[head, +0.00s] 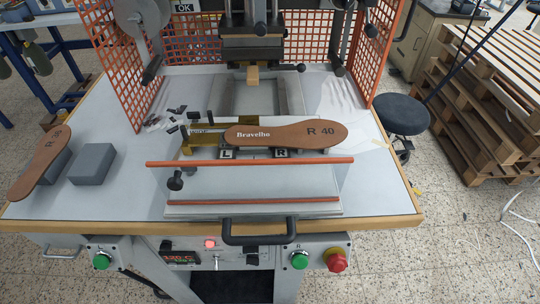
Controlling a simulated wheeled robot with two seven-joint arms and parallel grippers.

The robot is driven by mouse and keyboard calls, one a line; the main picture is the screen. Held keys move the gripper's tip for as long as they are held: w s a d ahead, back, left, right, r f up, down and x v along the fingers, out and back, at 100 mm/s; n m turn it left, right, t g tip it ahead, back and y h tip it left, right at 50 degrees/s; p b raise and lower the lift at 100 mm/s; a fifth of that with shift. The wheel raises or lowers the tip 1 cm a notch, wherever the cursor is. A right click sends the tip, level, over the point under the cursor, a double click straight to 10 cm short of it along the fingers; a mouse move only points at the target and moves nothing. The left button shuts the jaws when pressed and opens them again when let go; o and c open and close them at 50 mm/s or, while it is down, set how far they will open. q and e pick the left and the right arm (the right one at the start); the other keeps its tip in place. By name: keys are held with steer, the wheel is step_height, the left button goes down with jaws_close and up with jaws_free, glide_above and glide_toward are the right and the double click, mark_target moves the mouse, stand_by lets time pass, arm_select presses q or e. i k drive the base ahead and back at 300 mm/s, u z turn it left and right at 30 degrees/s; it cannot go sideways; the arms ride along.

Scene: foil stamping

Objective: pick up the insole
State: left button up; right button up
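Two brown insoles are in the head view. One insole (270,134) lies crosswise on the machine's fixture, with "Bravelho" and "R 40" printed on it; its wide end points right. Below it are the "L" and "R" marks of the fixture. The other insole (40,165) lies at the left edge of the table, tilted and partly resting on a grey block (57,166). Neither of my grippers is in view.
A second grey block (92,164) stands beside the left insole. Orange mesh guards (122,60) flank the stamping head (252,45) above the fixture. Orange rails (250,162) and a black handle (258,232) are in front.

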mark_target(312, 134)
steer(key=k, duration=1.15)
steer(key=z, duration=0.65)
steer(key=i, duration=1.25)
steer(key=u, duration=0.6)
